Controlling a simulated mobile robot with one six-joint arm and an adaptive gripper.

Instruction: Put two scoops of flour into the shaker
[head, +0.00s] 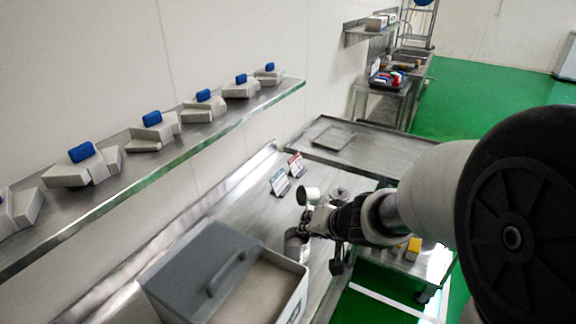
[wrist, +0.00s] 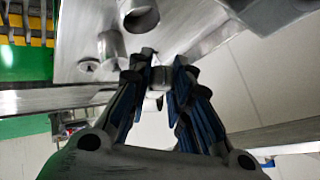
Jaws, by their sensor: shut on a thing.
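My gripper (head: 320,220) is above the steel table, its fingers closed on a small grey piece (wrist: 159,78), seen between the fingertips in the wrist view. This looks like a scoop handle; the scoop's contents cannot be seen. A round metal cup (head: 308,196) shows just beyond the fingers in the head view; I cannot tell whether it joins the held piece. A metal cylinder (head: 297,246), possibly the shaker, stands between my gripper and the flour bin (head: 292,308). The bin's grey lid covers part of it, and pale flour (head: 262,292) shows in the open part.
Two small sign cards (head: 288,173) stand behind my gripper on the table. A small round metal item (head: 338,193) lies beside the cup. A wall shelf (head: 230,118) with several grey blocks with blue tops runs along the left. The table between signs and bin is clear.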

